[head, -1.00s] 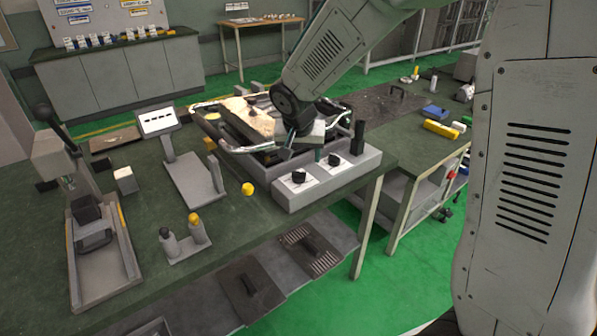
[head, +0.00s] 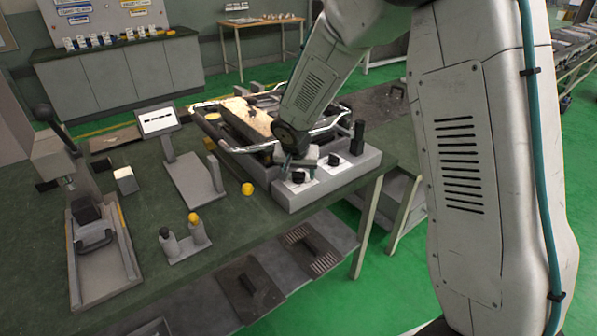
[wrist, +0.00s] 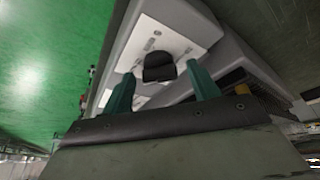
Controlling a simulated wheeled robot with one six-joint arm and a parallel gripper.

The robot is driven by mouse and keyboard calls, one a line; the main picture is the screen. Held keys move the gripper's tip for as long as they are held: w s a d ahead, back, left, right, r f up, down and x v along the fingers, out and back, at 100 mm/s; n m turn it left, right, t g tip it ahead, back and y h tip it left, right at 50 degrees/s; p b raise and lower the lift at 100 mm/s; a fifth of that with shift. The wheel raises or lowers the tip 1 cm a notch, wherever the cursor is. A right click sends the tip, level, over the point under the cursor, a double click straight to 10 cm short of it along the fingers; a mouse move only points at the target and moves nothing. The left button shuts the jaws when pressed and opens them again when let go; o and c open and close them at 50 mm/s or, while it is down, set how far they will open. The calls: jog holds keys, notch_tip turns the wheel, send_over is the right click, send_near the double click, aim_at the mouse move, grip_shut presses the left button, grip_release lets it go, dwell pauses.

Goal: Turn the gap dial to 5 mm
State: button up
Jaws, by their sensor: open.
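A grey control box (head: 345,176) on the bench carries two black dials on white plates, a nearer left dial (head: 298,178) and a farther right dial (head: 333,160). I cannot read their labels or settings, or tell which is the gap dial. My gripper (head: 301,167) is low over the box, close to the left dial. In the wrist view its two green fingers (wrist: 162,88) are apart and empty. A black dial (wrist: 159,67) shows just beyond the fingertips, roughly between them, on a white plate (wrist: 185,44). Contact is not visible. Part of another white plate is hidden behind the fingers.
A black post (head: 357,137) rises at the box's right end. A machine with curved metal rails (head: 250,148) stands just behind. A yellow knob (head: 248,188) is left of the box. A stand with a small display (head: 158,122) is further left.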

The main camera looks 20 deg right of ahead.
jog(key=c, duration=1)
jog(key=shift+n, duration=0.3)
jog(key=n+y, duration=0.2)
jog(key=n, duration=0.2)
jog(key=shift+s+d+n, duration=0.1)
jog(key=shift+d+n, duration=0.05)
jog(key=shift+n, duration=0.15)
jog(key=n+y, duration=0.1)
jog(key=n, duration=0.1)
jog(key=n+y, duration=0.1)
jog(key=n, duration=0.2)
jog(key=shift+d, duration=0.15)
jog(key=n+y, duration=0.1)
jog(key=n, duration=0.2)
jog(key=n+g, duration=0.1)
jog(key=n, duration=0.1)
jog(key=shift+d+n+y, duration=0.1)
jog(key=shift+n+y, duration=0.3)
jog(key=shift+w+f+n+g, duration=0.15)
jog(key=shift+n+g, duration=0.3)
jog(key=shift+n, duration=0.65)
jog(key=shift+w+r+n+g, duration=0.1)
jog(key=shift+n+g, duration=0.35)
jog(key=shift+n, duration=0.65)
